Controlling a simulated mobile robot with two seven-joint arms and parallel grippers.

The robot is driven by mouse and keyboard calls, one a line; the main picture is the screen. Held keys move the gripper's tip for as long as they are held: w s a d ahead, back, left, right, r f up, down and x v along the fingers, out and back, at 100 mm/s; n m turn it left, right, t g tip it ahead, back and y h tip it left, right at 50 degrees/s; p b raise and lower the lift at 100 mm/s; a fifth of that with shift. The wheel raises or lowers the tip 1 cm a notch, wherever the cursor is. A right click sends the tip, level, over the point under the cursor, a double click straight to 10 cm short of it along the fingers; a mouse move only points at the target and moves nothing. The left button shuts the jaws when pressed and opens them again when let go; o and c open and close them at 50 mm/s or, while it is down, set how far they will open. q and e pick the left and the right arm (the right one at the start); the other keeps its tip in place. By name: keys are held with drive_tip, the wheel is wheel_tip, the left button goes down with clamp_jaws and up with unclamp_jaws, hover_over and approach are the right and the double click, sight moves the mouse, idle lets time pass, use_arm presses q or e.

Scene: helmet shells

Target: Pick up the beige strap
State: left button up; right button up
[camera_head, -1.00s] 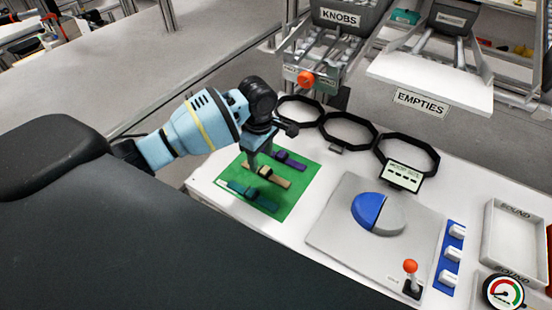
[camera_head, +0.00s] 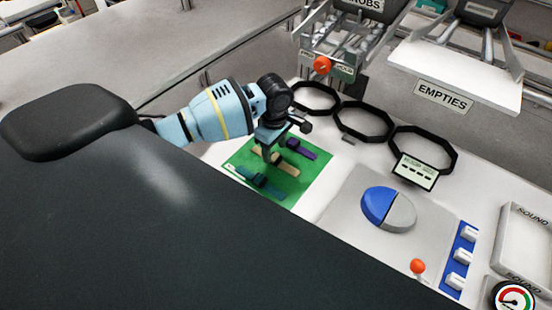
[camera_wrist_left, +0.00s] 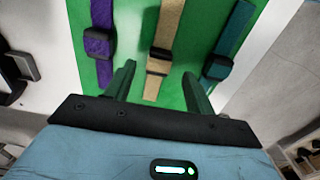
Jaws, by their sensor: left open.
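The beige strap (camera_head: 288,167) lies on the green mat (camera_head: 294,188), between a purple strap (camera_head: 301,150) and a teal strap (camera_head: 260,182). My left gripper (camera_head: 268,157) is over the beige strap and partly hides it in the head view. In the left wrist view, the beige strap (camera_wrist_left: 168,30) runs lengthwise between the two open fingers of the left gripper (camera_wrist_left: 160,85). Its dark buckle (camera_wrist_left: 159,60) sits just ahead of the fingertips. The purple strap (camera_wrist_left: 100,45) is to the left and the teal strap (camera_wrist_left: 232,40) to the right. No right gripper shows.
Black ring frames (camera_head: 364,121) stand behind and right of the mat. A grey plate holds a blue and grey dome (camera_head: 388,209). An orange-knobbed lever (camera_head: 418,267) and a blue strip of white switches (camera_head: 462,258) are at the right. Bins stand behind.

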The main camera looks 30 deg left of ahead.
sight(275, 159)
use_arm(q)
wheel_tip(275, 159, down, 3)
drive_tip(key=shift+r, duration=0.1)
drive_tip(key=shift+c, duration=0.4)
drive_tip(key=c, duration=1)
drive_tip(key=shift+r, duration=0.2)
